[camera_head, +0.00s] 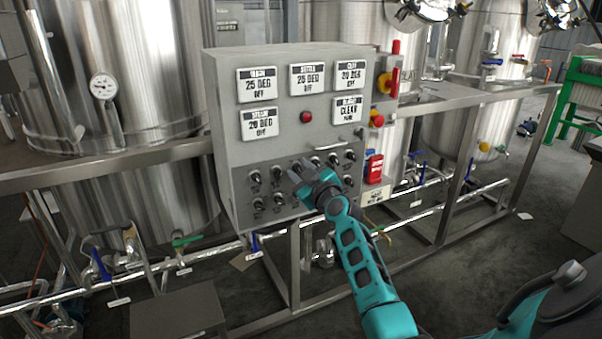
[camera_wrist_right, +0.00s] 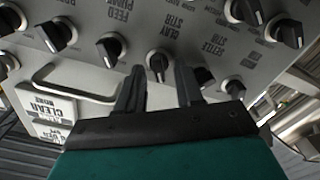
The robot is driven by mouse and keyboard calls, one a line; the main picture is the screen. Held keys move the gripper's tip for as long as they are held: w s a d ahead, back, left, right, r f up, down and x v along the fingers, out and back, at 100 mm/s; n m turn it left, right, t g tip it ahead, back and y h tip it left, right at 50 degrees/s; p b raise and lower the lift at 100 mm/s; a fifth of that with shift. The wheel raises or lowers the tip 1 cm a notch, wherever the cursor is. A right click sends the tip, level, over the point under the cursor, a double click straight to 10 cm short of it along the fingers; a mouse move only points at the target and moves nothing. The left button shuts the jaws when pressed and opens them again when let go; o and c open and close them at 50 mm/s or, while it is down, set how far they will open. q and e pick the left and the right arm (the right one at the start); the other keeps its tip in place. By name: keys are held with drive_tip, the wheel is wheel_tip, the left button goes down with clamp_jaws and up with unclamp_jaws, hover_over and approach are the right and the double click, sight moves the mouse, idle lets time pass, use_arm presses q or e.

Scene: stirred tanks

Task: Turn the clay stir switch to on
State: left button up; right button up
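The clay stir switch (camera_wrist_right: 158,65) is a black rotary knob with a white mark on the grey panel, with its label just above it in the right wrist view. My right gripper (camera_wrist_right: 160,75) is open, with one dark finger on each side of this knob. The fingertips are close to the panel, and I cannot tell whether they touch the knob. In the head view my right gripper (camera_head: 303,175) reaches the upper row of knobs and hides part of it. My left gripper is not in view.
Neighbouring knobs, feed pump (camera_wrist_right: 110,47) and settle stir (camera_wrist_right: 203,77), sit close on either side. A metal handle (camera_wrist_right: 75,92) sticks out nearby. The control box (camera_head: 285,135) carries displays and a red lamp (camera_head: 306,117); red emergency controls (camera_head: 377,118) are on its right side.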

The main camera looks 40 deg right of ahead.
drive_tip(key=shift+w, duration=0.1)
clamp_jaws()
idle(0.3)
drive_tip(key=shift+m, duration=0.4)
drive_tip(key=m, duration=0.4)
drive_tip(key=shift+d+m+p, duration=0.15)
drive_tip(key=shift+m+p, duration=0.15)
drive_tip(key=m, duration=0.6)
drive_tip(key=shift+d+p, duration=0.15)
drive_tip(key=shift+p, duration=0.15)
drive_tip(key=shift+m, duration=0.4)
unclamp_jaws()
